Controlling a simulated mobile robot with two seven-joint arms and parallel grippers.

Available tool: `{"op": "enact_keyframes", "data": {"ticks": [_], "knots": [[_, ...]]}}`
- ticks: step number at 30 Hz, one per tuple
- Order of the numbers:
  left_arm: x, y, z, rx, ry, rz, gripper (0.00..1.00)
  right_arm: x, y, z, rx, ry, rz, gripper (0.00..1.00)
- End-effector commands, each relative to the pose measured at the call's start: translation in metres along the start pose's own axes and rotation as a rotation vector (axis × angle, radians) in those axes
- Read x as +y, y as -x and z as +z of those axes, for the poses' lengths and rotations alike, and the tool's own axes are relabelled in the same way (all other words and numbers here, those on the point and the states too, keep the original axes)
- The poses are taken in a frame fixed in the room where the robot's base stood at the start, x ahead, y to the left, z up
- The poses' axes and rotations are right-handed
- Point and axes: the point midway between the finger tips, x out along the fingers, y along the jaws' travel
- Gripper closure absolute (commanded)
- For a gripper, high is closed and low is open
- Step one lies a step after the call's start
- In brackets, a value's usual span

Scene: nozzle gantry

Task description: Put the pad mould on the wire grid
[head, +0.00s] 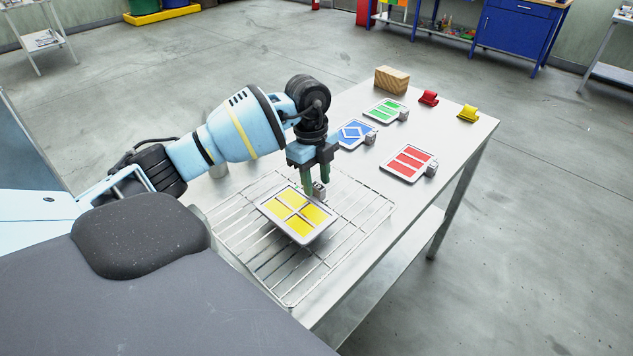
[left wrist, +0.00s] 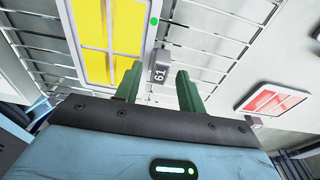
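The pad mould, a white plate with yellow rectangular pads (head: 297,214), appears to lie flat on the wire grid (head: 364,205), within its rim. It also shows in the left wrist view (left wrist: 108,38). Its grey tab (left wrist: 160,66), marked 61, points toward my left gripper. My left gripper (head: 316,185) is just above the tab, fingers pointing down. In the left wrist view its green fingers (left wrist: 157,88) stand apart on either side of the tab, with gaps showing. My right gripper is in neither view.
Beyond the grid on the metal table (head: 350,262) lie a blue plate (head: 356,133), a green plate (head: 384,111) and a red plate (head: 408,163). A wooden block (head: 391,80), a red clip (head: 428,97) and a yellow clip (head: 467,113) stand at the far end.

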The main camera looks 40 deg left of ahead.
Motion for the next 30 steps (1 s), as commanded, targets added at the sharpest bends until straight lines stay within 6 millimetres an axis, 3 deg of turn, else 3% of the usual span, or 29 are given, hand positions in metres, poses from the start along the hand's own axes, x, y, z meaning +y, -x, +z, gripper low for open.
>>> {"op": "enact_keyframes", "data": {"ticks": [9,15,21,30], "knots": [[-0.001,0.065,0.0,0.0,0.001,-0.007,0.6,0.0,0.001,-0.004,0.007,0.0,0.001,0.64],[-0.001,0.095,0.0,0.0,0.001,-0.004,0.6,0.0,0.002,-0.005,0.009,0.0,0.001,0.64],[0.0,0.108,0.0,0.001,0.001,-0.001,0.6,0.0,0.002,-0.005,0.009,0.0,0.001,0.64],[0.0,0.109,0.0,0.0,0.001,0.0,0.6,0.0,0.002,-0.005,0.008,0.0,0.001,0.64]]}}
